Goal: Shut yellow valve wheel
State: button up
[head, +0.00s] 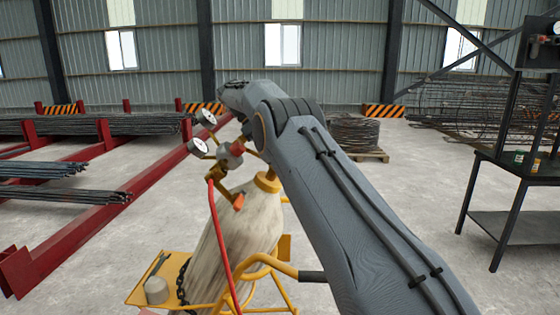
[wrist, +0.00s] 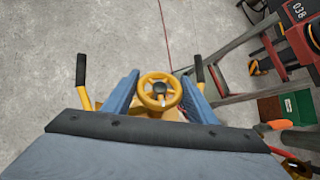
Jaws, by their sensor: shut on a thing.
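The yellow valve wheel (wrist: 159,92) is a small round handwheel with a dark hub, in the middle of the wrist view. My gripper (wrist: 159,80) has one blue-grey finger on each side of the wheel and is shut on it. In the head view a pale, worn gas cylinder (head: 247,230) leans in a yellow cart, with a yellow collar (head: 267,182) at its neck. My arm crosses in front of the cylinder's top there and hides the wheel and my fingers.
A regulator (head: 230,155) with gauges and a red hose (head: 217,235) sits left of the cylinder neck. Yellow cart handles (wrist: 83,95) with black grips flank the wheel. Rebar racks (head: 105,150) stand left, a dark table (head: 515,175) right. Concrete floor is open between.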

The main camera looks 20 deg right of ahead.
dwell(0.3)
jog(key=o, duration=1.1)
jog(key=shift+d, duration=0.1)
jog(key=shift+c, duration=0.2)
jog(key=shift+r+n+t, duration=0.1)
jog(key=shift+n+t, duration=0.2)
